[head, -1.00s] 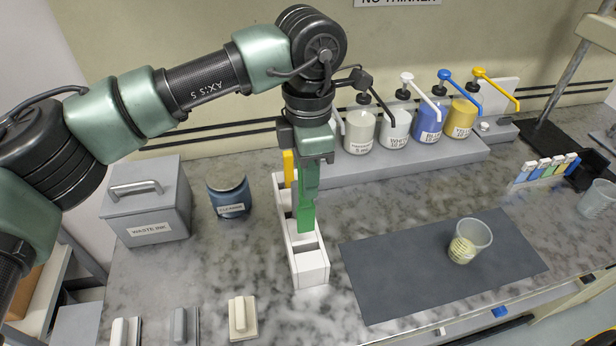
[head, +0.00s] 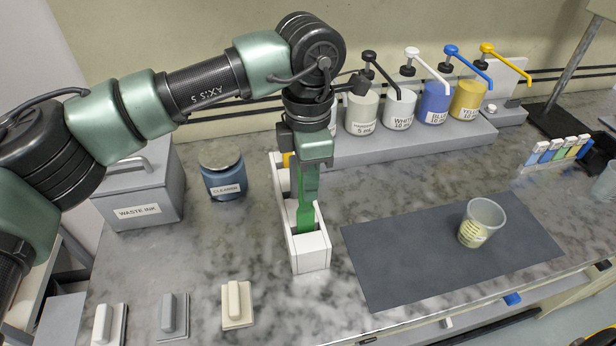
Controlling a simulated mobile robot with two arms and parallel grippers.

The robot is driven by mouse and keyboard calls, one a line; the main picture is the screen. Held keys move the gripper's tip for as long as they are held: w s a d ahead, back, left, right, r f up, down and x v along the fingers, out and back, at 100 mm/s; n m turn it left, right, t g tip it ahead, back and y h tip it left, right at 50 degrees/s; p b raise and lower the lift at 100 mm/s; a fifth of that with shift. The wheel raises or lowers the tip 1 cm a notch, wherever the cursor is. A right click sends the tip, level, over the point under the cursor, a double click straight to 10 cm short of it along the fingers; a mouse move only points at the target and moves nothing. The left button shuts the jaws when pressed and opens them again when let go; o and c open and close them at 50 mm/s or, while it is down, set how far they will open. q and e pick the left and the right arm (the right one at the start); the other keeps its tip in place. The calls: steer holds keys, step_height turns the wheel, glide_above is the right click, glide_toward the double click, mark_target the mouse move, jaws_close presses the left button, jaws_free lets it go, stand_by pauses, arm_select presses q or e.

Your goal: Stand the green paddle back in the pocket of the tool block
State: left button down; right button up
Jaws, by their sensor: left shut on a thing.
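My left gripper (head: 309,162) is shut on the green paddle (head: 305,215) and points straight down over the white tool block (head: 312,251). The paddle is upright, and its lower end is down inside the block's front pocket opening, behind the front wall. I cannot see whether it touches the pocket floor. A yellow-handled tool (head: 287,160) stands in the rear part of the block, partly hidden by the gripper. My right gripper is not in view.
Pump bottles (head: 397,108) stand on a grey shelf behind. A cup (head: 481,222) stands on the dark mat (head: 400,262) to the right. The cleaner jar (head: 222,177) and waste ink box (head: 140,190) are on the left. Several small blocks (head: 237,305) lie in front.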

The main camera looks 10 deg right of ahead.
arm_select(q)
steer(key=shift+f+b, duration=1.8)
steer(key=shift+f, duration=0.6)
steer(key=c, duration=1.2)
jaws_free()
step_height(320, 180, up, 9)
steer(key=p, duration=0.4)
steer(key=shift+r, duration=0.1)
